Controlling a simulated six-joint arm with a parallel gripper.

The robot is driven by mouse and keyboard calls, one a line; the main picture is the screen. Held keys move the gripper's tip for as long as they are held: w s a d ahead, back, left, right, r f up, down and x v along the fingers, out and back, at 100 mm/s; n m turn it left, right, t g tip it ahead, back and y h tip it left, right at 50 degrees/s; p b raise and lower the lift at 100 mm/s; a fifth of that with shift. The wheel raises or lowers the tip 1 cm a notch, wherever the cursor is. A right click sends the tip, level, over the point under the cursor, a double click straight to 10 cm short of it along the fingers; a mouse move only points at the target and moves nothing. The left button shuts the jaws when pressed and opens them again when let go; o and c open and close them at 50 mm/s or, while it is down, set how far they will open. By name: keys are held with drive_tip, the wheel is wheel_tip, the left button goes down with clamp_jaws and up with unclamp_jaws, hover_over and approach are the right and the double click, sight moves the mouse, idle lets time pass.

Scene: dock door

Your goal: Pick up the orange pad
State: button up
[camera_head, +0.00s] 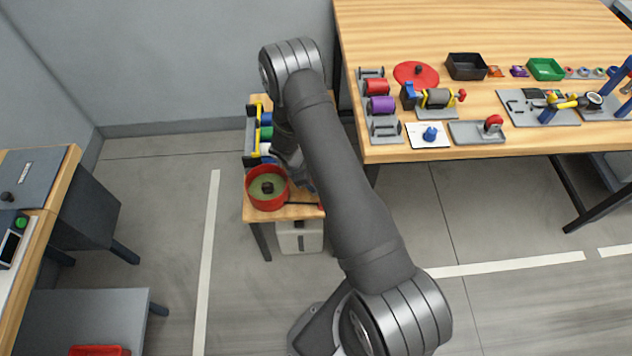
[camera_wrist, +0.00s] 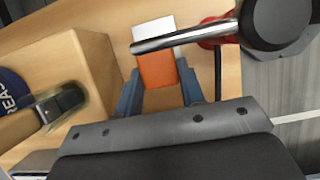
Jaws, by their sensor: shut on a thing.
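The orange pad (camera_wrist: 157,70) shows in the wrist view, with a white part at its far end. My gripper (camera_wrist: 160,84) has its two blue-grey fingers on either side of the pad and is shut on it. A shiny metal rod (camera_wrist: 185,37) crosses in front of the pad's far end. I cannot tell whether the pad touches the wooden surface. In the head view, my arm hides the pad and most of my gripper above the small wooden table (camera_head: 286,212).
A red pot (camera_head: 267,203) stands on the small table's front, beside a rack with coloured rolls (camera_head: 266,133). In the wrist view, a wooden block (camera_wrist: 65,70) and a dark-headed tool (camera_wrist: 62,101) lie left of my gripper. A large workbench (camera_head: 460,95) with several fixtures stands right.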

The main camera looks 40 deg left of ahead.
drive_tip(key=shift+s+a+r, duration=0.5)
drive_tip(key=shift+s+a, duration=0.3)
drive_tip(key=shift+a, duration=0.1)
wheel_tip(320, 180, up, 13)
drive_tip(key=shift+o, duration=0.5)
drive_tip(key=shift+d+f, duration=0.1)
